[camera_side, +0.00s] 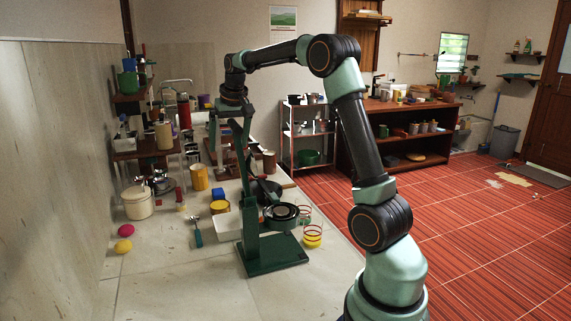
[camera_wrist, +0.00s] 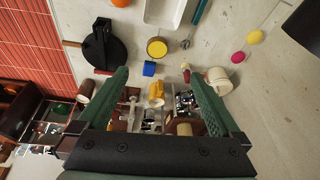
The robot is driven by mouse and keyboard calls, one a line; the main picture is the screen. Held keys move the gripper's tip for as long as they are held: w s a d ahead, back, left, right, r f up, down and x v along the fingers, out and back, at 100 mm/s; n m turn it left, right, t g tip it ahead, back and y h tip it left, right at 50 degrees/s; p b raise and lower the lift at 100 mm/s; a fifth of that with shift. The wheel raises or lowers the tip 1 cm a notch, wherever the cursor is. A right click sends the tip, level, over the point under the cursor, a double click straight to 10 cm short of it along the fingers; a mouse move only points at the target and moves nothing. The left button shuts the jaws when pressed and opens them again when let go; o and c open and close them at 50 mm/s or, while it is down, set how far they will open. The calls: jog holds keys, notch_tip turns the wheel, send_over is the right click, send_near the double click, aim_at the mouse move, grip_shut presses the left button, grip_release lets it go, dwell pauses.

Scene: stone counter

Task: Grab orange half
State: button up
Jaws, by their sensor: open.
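A second orange patch (camera_wrist: 121,2) is cut off by the top edge. I cannot tell which is the orange half.
A green stand (camera_side: 273,254) rises from the counter's front. Pink (camera_side: 126,231) and yellow (camera_side: 123,246) eggs lie left. The front-left counter is clear.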

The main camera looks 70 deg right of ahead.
jog(key=s+d+f+m+g, duration=0.1)
jog(key=s+d+f+m, duration=0.1)
jog(key=f+m, duration=0.2)
jog(key=s+d+f+m+g+y, duration=0.1)
jog(key=s+d+f+m, duration=0.1)
jog(key=f, duration=0.7)
jog(key=s+d+f+m+g, duration=0.1)
jog(key=s+d+f+m, duration=0.1)
jog(key=d+f+m, duration=0.2)
jog(key=shift+s+f+m+y, duration=0.2)
jog(key=shift+f+m, duration=0.2)
jog(key=shift+f, duration=0.45)
jog(key=shift+s+f+m+y, duration=0.2)
jog(key=shift+f+m, duration=0.2)
jog(key=shift+f, duration=0.4)
jog(key=shift+a+f, duration=0.15)
jog(key=shift+f, duration=1.45)
jog(key=shift+a+f, duration=0.15)
jog(key=shift+f, duration=1.4)
jog(key=shift+w, duration=0.1)
jog(key=c, duration=1.4)
